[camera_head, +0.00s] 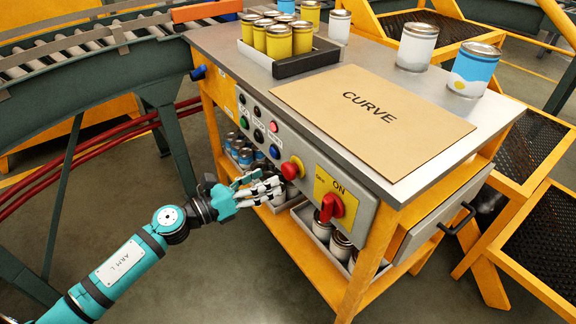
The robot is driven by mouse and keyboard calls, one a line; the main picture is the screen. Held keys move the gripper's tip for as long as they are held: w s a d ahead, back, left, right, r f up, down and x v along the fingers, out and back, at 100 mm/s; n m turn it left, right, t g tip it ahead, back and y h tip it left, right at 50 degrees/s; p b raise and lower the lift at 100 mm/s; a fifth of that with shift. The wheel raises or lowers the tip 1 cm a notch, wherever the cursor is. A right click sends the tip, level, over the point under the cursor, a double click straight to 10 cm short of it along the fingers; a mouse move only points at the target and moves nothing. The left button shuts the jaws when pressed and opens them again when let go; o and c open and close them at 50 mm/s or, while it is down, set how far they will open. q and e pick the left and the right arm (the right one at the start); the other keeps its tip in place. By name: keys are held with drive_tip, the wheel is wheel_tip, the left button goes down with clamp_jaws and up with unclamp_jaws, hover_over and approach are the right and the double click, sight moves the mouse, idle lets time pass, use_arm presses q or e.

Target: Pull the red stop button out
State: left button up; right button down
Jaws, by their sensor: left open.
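The red stop button (290,170) is a mushroom knob on a yellow base on the grey control panel (312,171) at the front of the workbench. My left gripper (276,187) comes in from the lower left. Its fingers are open, with the tips close to the button, just left of and below it. I cannot tell whether they touch it. A red rotary switch (331,207) on a yellow plate marked ON sits to the right of the button. My right gripper is not in view.
Small coloured buttons (273,127) line the panel left of the stop button. A shelf below holds trays of cans (341,243). On the bench top are a CURVE board (372,118), a tray of yellow cans (279,42) and loose cans (473,69). A roller conveyor (70,45) runs behind at left.

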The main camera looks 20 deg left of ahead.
sight(285, 171)
use_arm(q)
drive_tip(key=p+x, duration=0.1)
drive_tip(key=x, duration=0.6)
drive_tip(key=shift+w+d, duration=0.2)
drive_tip(key=shift+w, duration=0.05)
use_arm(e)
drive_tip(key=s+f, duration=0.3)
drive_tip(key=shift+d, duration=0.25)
use_arm(q)
drive_tip(key=shift+c, duration=0.4)
drive_tip(key=c, duration=1.3)
drive_tip(key=shift+s+a+f, duration=0.1)
drive_tip(key=shift+s+a, duration=0.05)
drive_tip(key=shift+s, duration=0.05)
drive_tip(key=shift+o, duration=0.2)
drive_tip(key=shift+s+a, duration=0.2)
drive_tip(key=shift+s, duration=0.1)
drive_tip(key=o, duration=0.9)
drive_tip(key=shift+c, duration=0.2)
drive_tip(key=o, duration=0.5)
drive_tip(key=shift+a, duration=0.1)
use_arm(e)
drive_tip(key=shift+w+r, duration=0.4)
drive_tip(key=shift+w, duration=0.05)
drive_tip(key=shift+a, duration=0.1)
